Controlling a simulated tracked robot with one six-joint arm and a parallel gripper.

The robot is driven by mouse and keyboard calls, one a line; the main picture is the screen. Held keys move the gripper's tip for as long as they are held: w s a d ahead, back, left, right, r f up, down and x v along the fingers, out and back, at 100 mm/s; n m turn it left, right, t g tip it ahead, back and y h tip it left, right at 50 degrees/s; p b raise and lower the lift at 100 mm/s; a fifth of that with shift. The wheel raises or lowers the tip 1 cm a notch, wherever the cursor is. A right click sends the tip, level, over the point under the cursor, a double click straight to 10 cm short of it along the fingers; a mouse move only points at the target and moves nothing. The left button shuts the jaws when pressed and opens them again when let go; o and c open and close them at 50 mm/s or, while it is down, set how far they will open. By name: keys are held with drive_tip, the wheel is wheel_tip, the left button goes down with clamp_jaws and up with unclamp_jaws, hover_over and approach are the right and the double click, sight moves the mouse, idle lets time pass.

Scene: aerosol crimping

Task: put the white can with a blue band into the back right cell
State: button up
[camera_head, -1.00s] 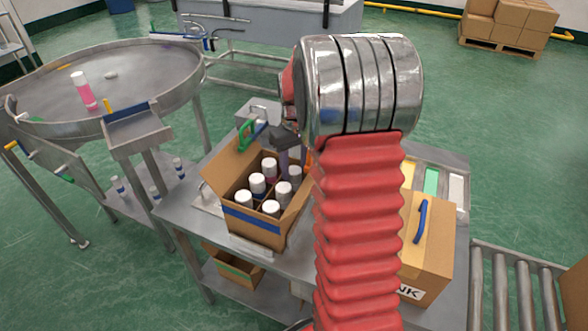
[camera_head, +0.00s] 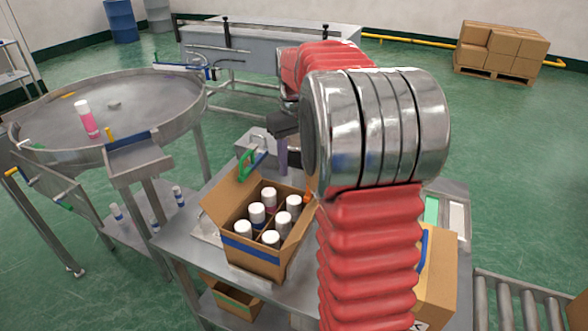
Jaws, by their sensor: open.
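An open cardboard carton (camera_head: 250,257) with a blue stripe stands on the metal table, its cells holding several white-capped cans. A can (camera_head: 294,203) stands upright in the back right cell; its body is mostly hidden, so I cannot make out a blue band on it. My gripper (camera_head: 283,158) is open and empty, above and behind the carton's back edge, apart from the cans. My arm hides part of the gripper and the table's right side.
A round steel turntable (camera_head: 110,90) at left carries a pink can (camera_head: 86,118). A second carton (camera_head: 437,275) stands right of my arm. A green handle (camera_head: 248,163) rises behind the open carton. Blue-banded cans (camera_head: 117,214) stand on the lower left shelf.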

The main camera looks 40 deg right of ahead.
idle(0.5)
drive_tip(key=s+a+r+t, duration=0.1)
drive_tip(key=s+a+r, duration=0.25)
drive_tip(key=a, duration=0.35)
drive_tip(key=s+a+r+t, duration=0.2)
drive_tip(key=s+a, duration=0.2)
drive_tip(key=a, duration=0.3)
drive_tip(key=s+a+f+t, duration=0.2)
drive_tip(key=s+a+f, duration=0.2)
drive_tip(key=s+a, duration=0.6)
drive_tip(key=shift+s+a+n+t, duration=0.3)
drive_tip(key=shift+s+n, duration=0.1)
drive_tip(key=shift+s, duration=1.1)
drive_tip(key=shift+f, duration=0.1)
